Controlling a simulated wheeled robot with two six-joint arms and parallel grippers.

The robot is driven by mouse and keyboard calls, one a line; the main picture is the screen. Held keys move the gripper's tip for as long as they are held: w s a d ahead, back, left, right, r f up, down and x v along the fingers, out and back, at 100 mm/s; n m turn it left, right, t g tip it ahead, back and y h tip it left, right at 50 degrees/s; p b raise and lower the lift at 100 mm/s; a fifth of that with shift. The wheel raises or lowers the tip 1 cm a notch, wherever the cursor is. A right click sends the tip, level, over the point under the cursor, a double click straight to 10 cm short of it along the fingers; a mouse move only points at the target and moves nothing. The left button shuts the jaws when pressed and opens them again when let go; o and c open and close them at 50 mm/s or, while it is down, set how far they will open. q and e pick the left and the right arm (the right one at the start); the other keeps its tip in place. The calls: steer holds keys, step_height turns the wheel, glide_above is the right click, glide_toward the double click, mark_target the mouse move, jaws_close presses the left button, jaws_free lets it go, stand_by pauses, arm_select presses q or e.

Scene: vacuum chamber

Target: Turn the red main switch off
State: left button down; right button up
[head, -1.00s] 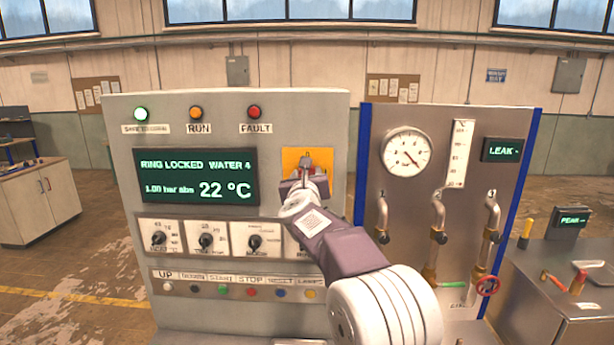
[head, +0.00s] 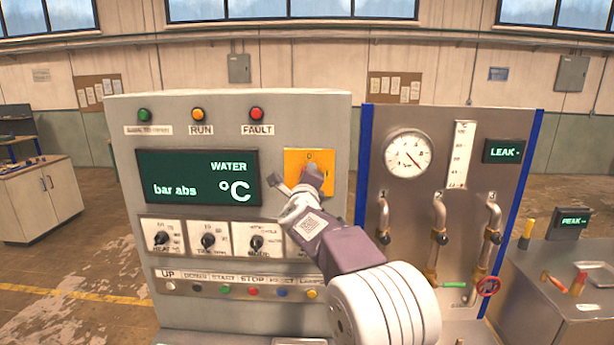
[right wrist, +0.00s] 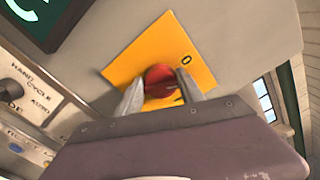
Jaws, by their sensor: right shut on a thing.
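The red main switch (right wrist: 160,80) is a round red knob on a yellow plate (right wrist: 130,62), in the right wrist view. A "0" is printed on the plate beside it. In the head view the yellow plate (head: 323,157) is at the upper right of the grey control panel, and the knob is mostly hidden by my gripper. My right gripper (right wrist: 162,95) is shut on the knob, with one finger on each side. In the head view, my right gripper (head: 297,182) is turned at a slant in front of the plate. My left gripper is not in view.
The display (head: 197,177) shows only "WATER", "bar abs" and "°C", without numbers. Several selector knobs and a button row sit below it. A gauge panel (head: 450,150) with pipes and valves stands close to the right of my arm.

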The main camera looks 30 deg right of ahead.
steer(key=n+p, duration=0.1)
steer(key=n, duration=0.3)
steer(key=shift+f+n, duration=0.1)
steer(key=shift+n, duration=0.6)
steer(key=o, duration=1.4)
steer(key=shift+c, duration=0.2)
steer(key=b+v, duration=0.2)
steer(key=v, duration=0.7)
steer(key=shift+w+d, duration=0.1)
steer(key=shift+d, duration=0.05)
